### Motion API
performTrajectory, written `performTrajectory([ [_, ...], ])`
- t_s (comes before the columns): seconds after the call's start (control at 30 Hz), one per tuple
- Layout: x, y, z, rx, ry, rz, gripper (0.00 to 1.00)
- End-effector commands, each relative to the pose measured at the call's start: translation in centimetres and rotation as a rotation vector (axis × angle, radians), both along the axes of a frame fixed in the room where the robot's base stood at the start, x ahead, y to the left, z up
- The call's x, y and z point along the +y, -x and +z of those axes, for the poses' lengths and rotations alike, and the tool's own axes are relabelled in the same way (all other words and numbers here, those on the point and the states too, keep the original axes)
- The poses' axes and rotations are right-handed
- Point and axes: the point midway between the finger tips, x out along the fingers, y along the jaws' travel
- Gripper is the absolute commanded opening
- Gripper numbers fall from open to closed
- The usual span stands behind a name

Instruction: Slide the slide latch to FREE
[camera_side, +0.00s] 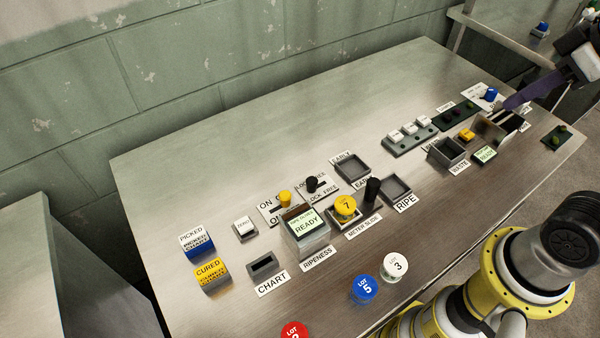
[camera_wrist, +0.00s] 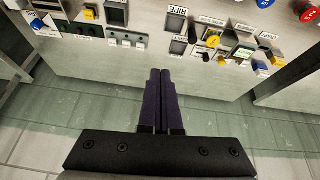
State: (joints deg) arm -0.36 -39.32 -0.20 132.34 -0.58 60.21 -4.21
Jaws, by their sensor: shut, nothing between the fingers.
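The slide latch is a black knob (camera_side: 312,183) on a white plate marked LOCK and FREE, behind the display box in the side view. The knob appears nearer the LOCK side of its slot, but its exact position is too small to read. In the wrist view a small dark knob (camera_wrist: 206,57) beside the early tray appears to be this latch. My gripper (camera_side: 508,104) is at the far right of the table, well away from the latch. In the wrist view its dark purple fingers (camera_wrist: 167,71) are together and empty.
A yellow knob (camera_side: 285,197) stands just left of the latch and the early tray (camera_side: 351,167) just right. The table's back area (camera_side: 270,140) is clear.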

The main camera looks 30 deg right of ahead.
Motion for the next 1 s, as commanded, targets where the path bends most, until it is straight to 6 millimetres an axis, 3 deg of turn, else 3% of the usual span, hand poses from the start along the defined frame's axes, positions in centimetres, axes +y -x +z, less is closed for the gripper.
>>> performTrajectory([
  [0.1,0.5,-3.1,3.0,0.038,0.02,0.054,0.0],
  [0.2,1.1,-5.6,4.7,0.072,0.034,0.097,0.0],
  [0.47,3.6,-12.5,6.8,0.168,0.068,0.208,0.0],
  [0.77,7.9,-20.2,5.6,0.283,0.107,0.33,0.0],
  [1.0,12.5,-25.5,2.1,0.376,0.14,0.424,0.0],
])
